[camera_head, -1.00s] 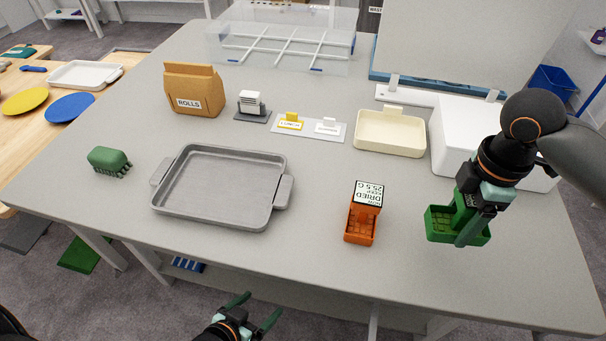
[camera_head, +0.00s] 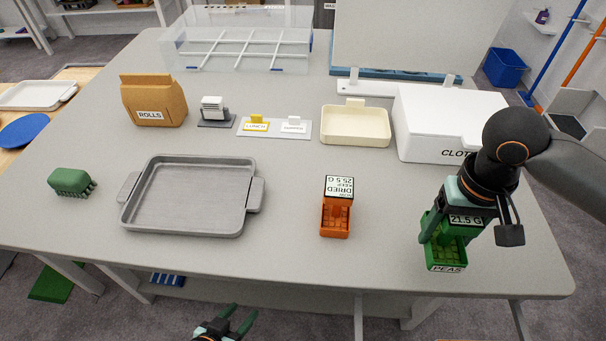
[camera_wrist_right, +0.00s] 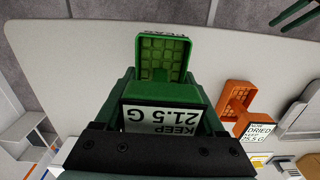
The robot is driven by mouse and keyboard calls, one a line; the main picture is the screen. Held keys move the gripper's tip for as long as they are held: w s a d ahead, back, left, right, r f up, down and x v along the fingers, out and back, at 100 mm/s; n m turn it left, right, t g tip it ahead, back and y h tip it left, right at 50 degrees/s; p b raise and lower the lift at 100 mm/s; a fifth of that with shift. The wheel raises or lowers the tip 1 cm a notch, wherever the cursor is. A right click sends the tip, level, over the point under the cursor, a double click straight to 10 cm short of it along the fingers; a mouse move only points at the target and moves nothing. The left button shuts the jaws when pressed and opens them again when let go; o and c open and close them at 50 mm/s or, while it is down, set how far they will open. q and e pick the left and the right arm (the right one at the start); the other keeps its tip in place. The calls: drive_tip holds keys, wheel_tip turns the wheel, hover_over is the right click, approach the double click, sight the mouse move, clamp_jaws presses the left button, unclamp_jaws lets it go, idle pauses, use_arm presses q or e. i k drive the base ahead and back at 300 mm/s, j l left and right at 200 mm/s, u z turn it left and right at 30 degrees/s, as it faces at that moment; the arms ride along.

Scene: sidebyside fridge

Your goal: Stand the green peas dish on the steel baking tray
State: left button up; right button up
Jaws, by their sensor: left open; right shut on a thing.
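The green peas dish (camera_head: 446,262) is at the right of the table, with labels reading "21.5 G" and "PEAS". My right gripper (camera_head: 447,222) is shut on it from above. In the right wrist view the dish (camera_wrist_right: 163,60) sits between the fingers, its "KEEP 21.5 G" label facing the camera. I cannot tell whether it touches the table. The steel baking tray (camera_head: 188,229) lies flat and empty on the table's left half, well apart from the dish. My left gripper (camera_head: 238,314) is open and empty, low in front of the table edge.
An orange dried-goods dish (camera_head: 335,220) stands between the tray and the peas dish. A green brush (camera_head: 70,182) lies left of the tray. Behind are a rolls bag (camera_head: 153,100), card holders, a cream dish (camera_head: 355,126) and a white cloth box (camera_head: 440,125).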

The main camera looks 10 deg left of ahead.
sight(193, 196)
drive_tip(key=k+j+u, duration=0.15)
drive_tip(key=j, duration=0.15)
drive_tip(key=j+u, duration=0.1)
drive_tip(key=j, duration=0.25)
drive_tip(key=i+j+u, duration=0.3)
drive_tip(key=i+j, duration=0.15)
drive_tip(key=j, duration=0.15)
